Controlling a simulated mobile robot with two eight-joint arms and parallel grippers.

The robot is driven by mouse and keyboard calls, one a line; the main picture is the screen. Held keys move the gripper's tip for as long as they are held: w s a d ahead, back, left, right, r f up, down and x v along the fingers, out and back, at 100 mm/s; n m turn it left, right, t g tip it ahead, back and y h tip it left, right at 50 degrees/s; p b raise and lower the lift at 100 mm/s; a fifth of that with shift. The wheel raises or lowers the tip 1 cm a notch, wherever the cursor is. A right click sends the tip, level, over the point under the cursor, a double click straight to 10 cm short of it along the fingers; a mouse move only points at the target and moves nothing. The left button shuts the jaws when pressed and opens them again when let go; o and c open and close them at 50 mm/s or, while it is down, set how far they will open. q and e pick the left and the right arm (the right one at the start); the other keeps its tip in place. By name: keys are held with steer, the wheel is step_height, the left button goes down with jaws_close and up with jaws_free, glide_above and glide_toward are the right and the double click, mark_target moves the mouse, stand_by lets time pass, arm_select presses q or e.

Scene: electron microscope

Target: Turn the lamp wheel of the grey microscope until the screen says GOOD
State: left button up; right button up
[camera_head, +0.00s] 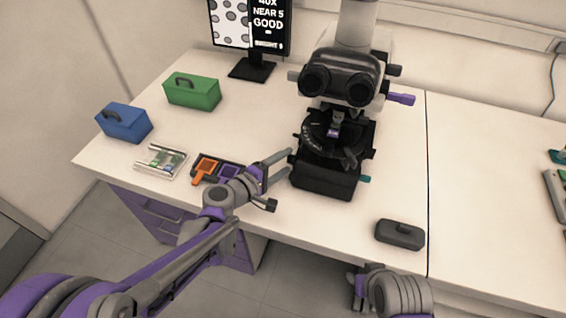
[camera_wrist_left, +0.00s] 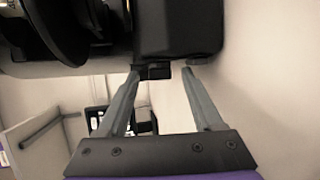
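The grey microscope (camera_head: 340,85) with a dark base (camera_head: 325,180) stands on the bench, eyepieces facing me. The screen (camera_head: 268,22) behind it reads "NEAR 5" and "GOOD", with a smaller line below that is hard to read. My left gripper (camera_head: 284,166) is at the left side of the base, fingers pointing at it. In the left wrist view, the fingers (camera_wrist_left: 163,70) are spread, with a small dark wheel (camera_wrist_left: 154,71) on the base between their tips, closer to the left finger. I cannot tell if they touch it. My right gripper (camera_head: 358,285) is low at the bench's front edge; its fingertips are unclear.
A green box (camera_head: 192,91) and a blue box (camera_head: 124,123) stand at the left. A clear slide tray (camera_head: 161,161) and a dark holder with an orange piece (camera_head: 205,169) lie beside my left wrist. A dark case (camera_head: 400,235) lies front right. Bench right of the microscope is mostly clear.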

arm_select(q)
steer(key=p+v, duration=0.1)
steer(key=v, duration=0.9)
steer(key=shift+s+a+r, duration=0.1)
steer(key=shift+s+a, duration=0.15)
steer(key=shift+s, duration=0.05)
arm_select(e)
steer(key=shift+r, duration=0.85)
stand_by(0.5)
arm_select(q)
steer(key=shift+s+d, duration=0.1)
steer(key=shift+s, duration=0.1)
steer(key=s+a+f+m+g+y, duration=0.3)
steer(key=s+a+f+m+y, duration=0.15)
steer(key=s, duration=0.55)
steer(key=s+a+f+m+g+y, duration=0.35)
steer(key=s+a+m+y, duration=0.2)
steer(key=s, duration=0.45)
step_height(320, 180, up, 15)
steer(key=w+m+p, duration=0.1)
steer(key=w+p, duration=0.1)
steer(key=p, duration=1.1)
steer(key=shift+a, duration=0.25)
arm_select(e)
step_height(320, 180, up, 14)
steer(key=w, duration=0.2)
steer(key=shift+r+t, duration=0.15)
steer(key=shift+t, duration=0.15)
